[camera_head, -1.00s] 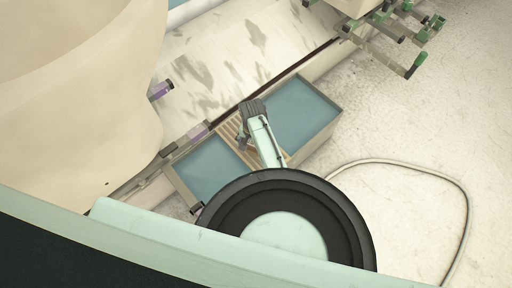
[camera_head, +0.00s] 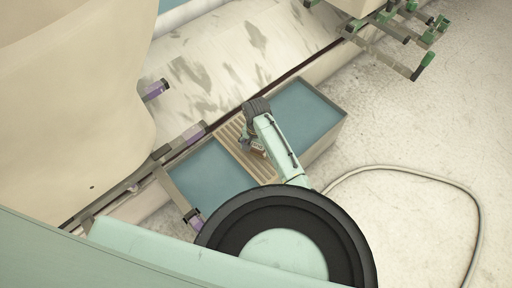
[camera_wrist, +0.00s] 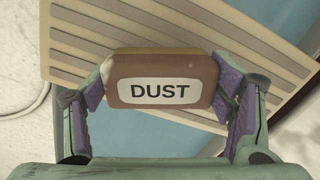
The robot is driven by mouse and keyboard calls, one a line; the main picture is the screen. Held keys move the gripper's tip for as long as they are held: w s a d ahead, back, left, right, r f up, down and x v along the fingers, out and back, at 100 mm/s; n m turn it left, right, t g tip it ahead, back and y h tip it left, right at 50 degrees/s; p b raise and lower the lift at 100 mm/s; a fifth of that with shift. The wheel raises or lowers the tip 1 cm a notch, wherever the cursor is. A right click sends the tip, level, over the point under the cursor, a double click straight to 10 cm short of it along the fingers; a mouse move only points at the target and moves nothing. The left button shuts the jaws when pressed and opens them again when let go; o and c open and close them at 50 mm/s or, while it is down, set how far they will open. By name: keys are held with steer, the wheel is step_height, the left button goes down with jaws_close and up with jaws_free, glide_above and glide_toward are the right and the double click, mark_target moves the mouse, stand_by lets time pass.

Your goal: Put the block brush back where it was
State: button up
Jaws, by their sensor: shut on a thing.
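My gripper (camera_wrist: 160,100) is shut on a brown block labelled DUST, the block brush (camera_wrist: 160,80), with a purple-padded finger at each end. In the head view the brush (camera_head: 258,147) shows small beside my gripper (camera_head: 250,146), over the slatted wooden rack. The slatted rack (camera_wrist: 200,27) lies beyond the brush in the wrist view. In the head view the rack (camera_head: 233,134) spans the middle of a trough, between two blue basins. Whether the brush touches the rack I cannot tell. Its underside is hidden.
The left blue basin (camera_head: 203,172) and right blue basin (camera_head: 301,108) flank the rack. A rail with purple-tipped clamps (camera_head: 193,133) runs along the trough's far side. Green-tipped pegs (camera_head: 410,62) stand out at upper right. A pale hose (camera_head: 420,172) curves over the floor at right.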

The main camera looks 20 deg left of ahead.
mark_target(256, 146)
steer(key=shift+f, duration=0.1)
steer(key=o, duration=1.1)
step_height(256, 146, up, 12)
steer(key=shift+a+r, duration=0.1)
steer(key=shift+r, duration=0.1)
